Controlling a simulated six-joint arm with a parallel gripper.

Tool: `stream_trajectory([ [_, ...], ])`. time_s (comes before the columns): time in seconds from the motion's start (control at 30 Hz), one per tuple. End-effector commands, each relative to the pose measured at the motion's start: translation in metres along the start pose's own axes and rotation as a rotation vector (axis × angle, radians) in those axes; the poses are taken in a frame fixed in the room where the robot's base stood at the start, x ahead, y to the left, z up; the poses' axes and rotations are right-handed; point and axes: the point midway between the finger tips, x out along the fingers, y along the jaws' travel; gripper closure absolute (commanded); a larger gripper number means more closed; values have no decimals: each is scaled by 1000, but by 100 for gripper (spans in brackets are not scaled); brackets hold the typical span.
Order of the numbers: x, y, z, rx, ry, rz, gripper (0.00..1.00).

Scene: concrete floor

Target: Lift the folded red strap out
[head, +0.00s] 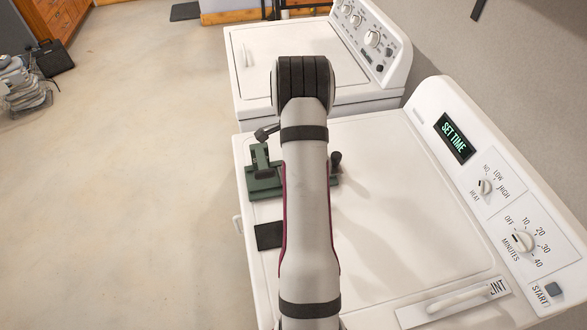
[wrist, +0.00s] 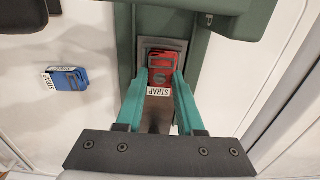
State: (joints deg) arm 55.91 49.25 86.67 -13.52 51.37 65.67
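The folded red strap (wrist: 161,66), with a white STRAP label at its near end, sits in a grey-lined recess of a green vise-like fixture (wrist: 212,62). My gripper (wrist: 159,80) is open. Its two teal fingers point at the strap, one on each side of its labelled end. I cannot tell whether they touch it or how far above it they are. In the head view the green fixture (head: 265,183) stands on the white dryer top, partly hidden by my arm. The strap and fingertips are hidden there.
A folded blue strap (wrist: 68,79) with its own label lies on the white surface left of the fixture. A dark square (head: 269,236) lies near the dryer's left edge. The dryer's control panel (head: 500,195) rises at right. A second white appliance (head: 255,65) stands behind.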

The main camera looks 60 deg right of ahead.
Motion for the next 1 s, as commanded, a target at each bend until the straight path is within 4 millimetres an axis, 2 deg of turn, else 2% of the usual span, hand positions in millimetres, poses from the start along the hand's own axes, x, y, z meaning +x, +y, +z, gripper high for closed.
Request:
stream_trajectory([
  [0.03, 0, 0, 0, 0, 0, 0, 93],
  [0.1, 0, 0, 0, 0, 0, 0, 100],
  [0.27, -6, 0, 0, 0, 1, -1, 100],
  [1.0, -57, 0, 0, 0, 0, 0, 100],
])
